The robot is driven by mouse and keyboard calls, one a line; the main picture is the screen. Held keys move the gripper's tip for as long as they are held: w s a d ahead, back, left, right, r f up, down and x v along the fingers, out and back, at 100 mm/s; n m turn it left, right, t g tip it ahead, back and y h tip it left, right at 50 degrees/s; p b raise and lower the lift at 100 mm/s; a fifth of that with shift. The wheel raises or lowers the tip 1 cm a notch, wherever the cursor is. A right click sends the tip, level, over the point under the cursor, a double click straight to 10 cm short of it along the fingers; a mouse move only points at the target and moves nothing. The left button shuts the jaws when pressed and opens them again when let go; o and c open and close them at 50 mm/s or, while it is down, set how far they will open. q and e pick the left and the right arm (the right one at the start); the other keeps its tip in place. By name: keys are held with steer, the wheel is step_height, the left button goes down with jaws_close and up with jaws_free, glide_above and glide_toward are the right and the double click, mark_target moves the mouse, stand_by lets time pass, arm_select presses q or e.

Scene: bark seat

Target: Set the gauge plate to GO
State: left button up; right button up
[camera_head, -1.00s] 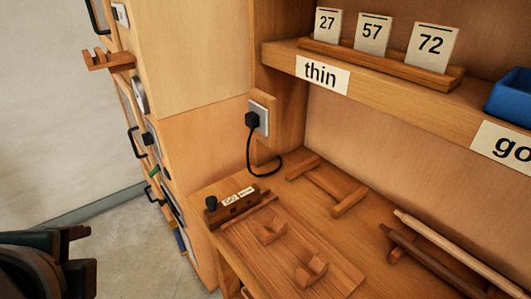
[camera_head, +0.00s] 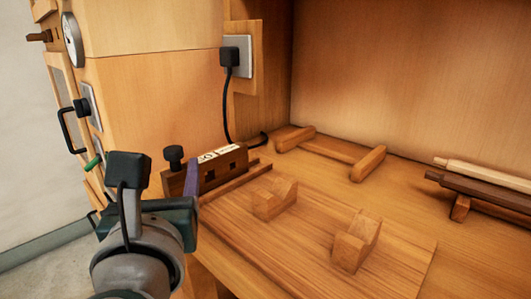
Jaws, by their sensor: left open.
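The gauge block (camera_head: 222,169) is a dark brown wooden piece with square holes, standing at the left edge of the bench top. White labels (camera_head: 219,152) lie along its top; the left one seems to read GO, but the lettering is small. A black knob (camera_head: 173,156) sticks up at its left end. My left gripper (camera_head: 188,190) is low and just in front of the block's left end, below the knob. It is open and seems empty; its fingers are mostly hidden, and I cannot tell whether it touches the block. My right gripper is out of view.
A wooden board with two notched blocks (camera_head: 357,242) lies right of the gauge block. Behind are a low wooden rack (camera_head: 330,150) and a black plug with cord (camera_head: 229,58). Rods (camera_head: 485,180) lie at the right. A cabinet side with handles (camera_head: 70,130) is at left.

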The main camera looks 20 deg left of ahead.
mark_target(209, 165)
arm_select(q)
steer(key=b+x, duration=0.2)
steer(key=x, duration=0.7)
steer(key=shift+w+a, duration=0.1)
steer(key=shift+a, duration=0.05)
steer(key=shift+c, duration=0.3)
jaws_close()
stand_by(0.8)
